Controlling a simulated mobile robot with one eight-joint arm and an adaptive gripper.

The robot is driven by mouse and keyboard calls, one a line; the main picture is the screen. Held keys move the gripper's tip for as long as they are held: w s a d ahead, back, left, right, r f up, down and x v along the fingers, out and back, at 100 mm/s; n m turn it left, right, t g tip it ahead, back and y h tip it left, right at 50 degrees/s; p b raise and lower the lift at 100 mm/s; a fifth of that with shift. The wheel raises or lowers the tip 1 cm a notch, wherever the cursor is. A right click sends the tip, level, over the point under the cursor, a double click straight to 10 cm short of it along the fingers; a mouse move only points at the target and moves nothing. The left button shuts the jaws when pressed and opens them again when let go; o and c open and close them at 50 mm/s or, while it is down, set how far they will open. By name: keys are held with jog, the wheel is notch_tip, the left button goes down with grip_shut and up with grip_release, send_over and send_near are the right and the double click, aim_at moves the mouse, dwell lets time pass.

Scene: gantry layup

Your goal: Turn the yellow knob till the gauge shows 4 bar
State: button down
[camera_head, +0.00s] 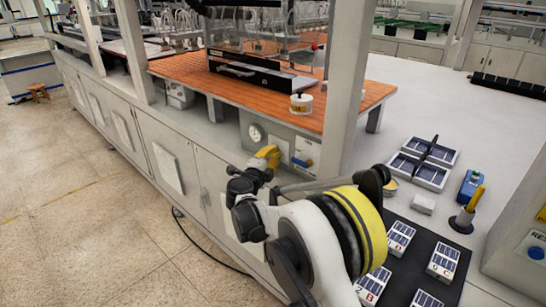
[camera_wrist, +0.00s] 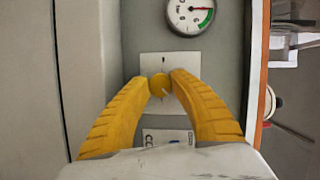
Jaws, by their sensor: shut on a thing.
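The yellow knob (camera_wrist: 158,83) sits on a white plate (camera_wrist: 170,62) on the grey panel. My gripper (camera_wrist: 160,84) is shut on it, one yellow finger on each side. A white mark on the knob points to the lower right. The round gauge (camera_wrist: 190,14) is above the knob, partly cut off by the top edge. Its red needle points right, and a green arc lies at the dial's lower right. The numbers are too small to read surely. In the head view the gauge (camera_head: 256,132) shows beside my gripper (camera_head: 269,154), which hides the knob.
A label (camera_wrist: 168,137) is below the knob. An orange bench top (camera_head: 190,73) overhangs the panel, with a white tub (camera_head: 301,104) near its edge. A grey post (camera_head: 345,85) stands to the right. A dark mat (camera_head: 437,241) with several labelled boxes lies at lower right.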

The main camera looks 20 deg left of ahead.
dwell(0.3)
jog(key=c, duration=1.1)
grip_release()
jog(key=s+r, duration=0.1)
jog(key=s, duration=1.1)
jog(key=shift+r, duration=0.15)
jog(key=shift+a, duration=0.1)
